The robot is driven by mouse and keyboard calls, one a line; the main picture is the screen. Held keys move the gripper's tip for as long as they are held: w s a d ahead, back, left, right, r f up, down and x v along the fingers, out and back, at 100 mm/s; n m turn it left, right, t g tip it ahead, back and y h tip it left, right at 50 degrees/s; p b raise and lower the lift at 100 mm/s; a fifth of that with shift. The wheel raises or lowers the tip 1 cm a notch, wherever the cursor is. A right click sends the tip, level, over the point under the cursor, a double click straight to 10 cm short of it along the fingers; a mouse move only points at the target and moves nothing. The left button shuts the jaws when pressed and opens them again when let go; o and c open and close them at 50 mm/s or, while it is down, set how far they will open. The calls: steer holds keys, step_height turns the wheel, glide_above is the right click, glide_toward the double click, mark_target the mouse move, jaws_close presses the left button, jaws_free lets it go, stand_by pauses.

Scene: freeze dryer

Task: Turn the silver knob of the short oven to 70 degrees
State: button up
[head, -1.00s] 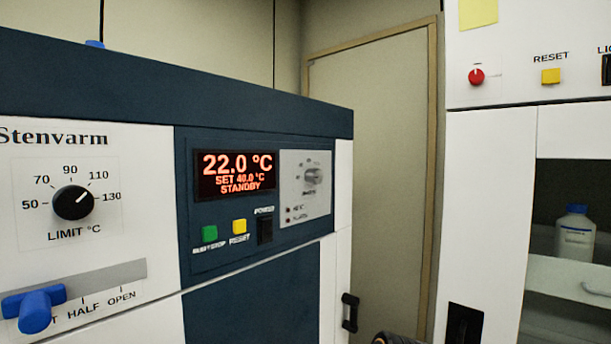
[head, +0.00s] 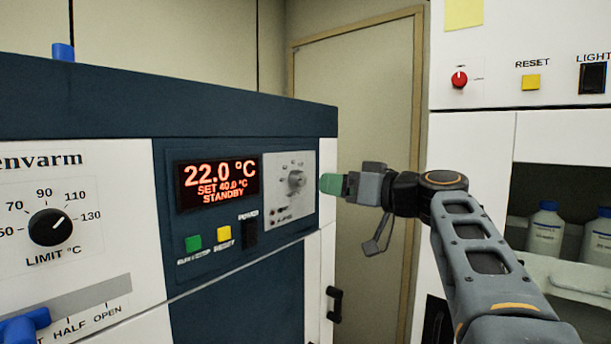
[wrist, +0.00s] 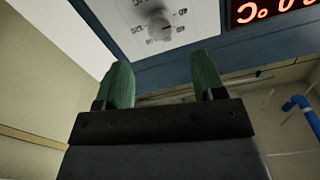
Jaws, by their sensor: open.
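The silver knob (head: 296,181) sits on a light grey dial panel at the right of the short oven's (head: 240,291) dark blue front. The oven's red display (head: 216,182) reads 22.0 °C, SET 40.0 °C, STANDBY. My gripper (head: 331,184) is just right of the dial panel at about knob height, apart from the knob. In the wrist view, the green fingertips of my gripper (wrist: 160,88) are spread with nothing between them. The silver knob (wrist: 159,26) shows beyond the gap between them, with dial marks around it; its exact setting is too small to read.
Green (head: 193,243) and yellow (head: 224,236) buttons and a black power switch (head: 250,233) lie below the display. A black limit dial (head: 48,227) and blue lever (head: 25,325) are on the left. A white cabinet with bottles (head: 545,230) stands right.

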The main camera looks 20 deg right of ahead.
mark_target(303, 181)
steer(key=p+x, duration=0.2)
steer(key=x, duration=0.6)
steer(key=shift+w+a+p, duration=0.15)
steer(key=shift+w+p, duration=0.1)
steer(key=shift+p, duration=0.15)
steer(key=shift+c, duration=0.3)
steer(key=c, duration=0.9)
steer(key=shift+o, duration=0.2)
steer(key=shift+f, duration=0.1)
